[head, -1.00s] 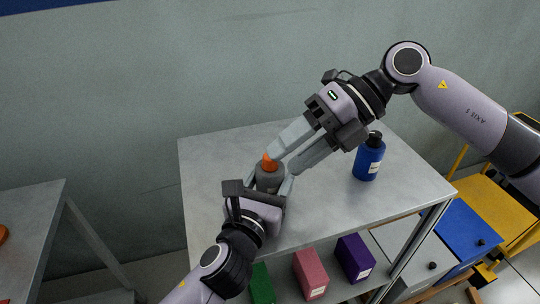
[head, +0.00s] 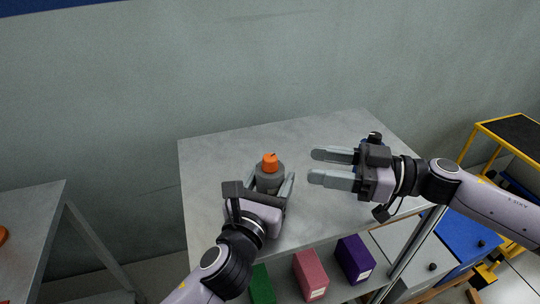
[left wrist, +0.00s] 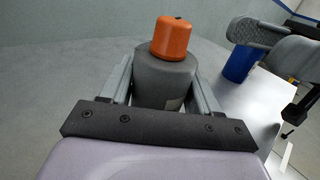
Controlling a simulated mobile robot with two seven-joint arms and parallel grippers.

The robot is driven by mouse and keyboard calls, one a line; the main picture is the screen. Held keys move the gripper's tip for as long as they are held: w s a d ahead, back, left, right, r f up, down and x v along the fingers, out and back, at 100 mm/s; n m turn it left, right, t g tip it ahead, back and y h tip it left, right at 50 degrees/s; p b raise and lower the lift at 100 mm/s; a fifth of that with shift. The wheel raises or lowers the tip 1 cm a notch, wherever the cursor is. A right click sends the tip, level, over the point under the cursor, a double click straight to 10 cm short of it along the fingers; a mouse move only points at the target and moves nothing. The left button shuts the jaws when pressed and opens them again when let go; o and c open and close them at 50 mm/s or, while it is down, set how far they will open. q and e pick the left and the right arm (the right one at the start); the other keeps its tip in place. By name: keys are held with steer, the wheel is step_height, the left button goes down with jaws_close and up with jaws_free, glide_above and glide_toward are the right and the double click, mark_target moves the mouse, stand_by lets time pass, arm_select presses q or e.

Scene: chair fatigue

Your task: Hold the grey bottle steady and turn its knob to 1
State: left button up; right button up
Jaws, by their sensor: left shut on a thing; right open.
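The grey bottle (head: 268,182) stands upright on the metal table. Its orange knob (head: 270,162) is on top, and I cannot read any number on it. My left gripper (head: 271,184) is shut on the bottle's body, a finger on each side. The bottle (left wrist: 165,78) and knob (left wrist: 172,38) also show in the left wrist view, between the left fingers. My right gripper (head: 332,168) is open and empty, to the right of the bottle and apart from it, its fingers pointing left.
A blue bottle (left wrist: 239,63) stands on the table to the right; in the head view my right gripper mostly hides it. The metal table (head: 215,160) is clear behind and left. Pink (head: 310,272), purple (head: 355,258) and green (head: 262,284) boxes sit on the shelf below.

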mark_target(270, 156)
steer(key=x, duration=0.9)
steer(key=shift+w+a, duration=0.1)
steer(key=shift+a, duration=0.3)
steer(key=c, duration=0.9)
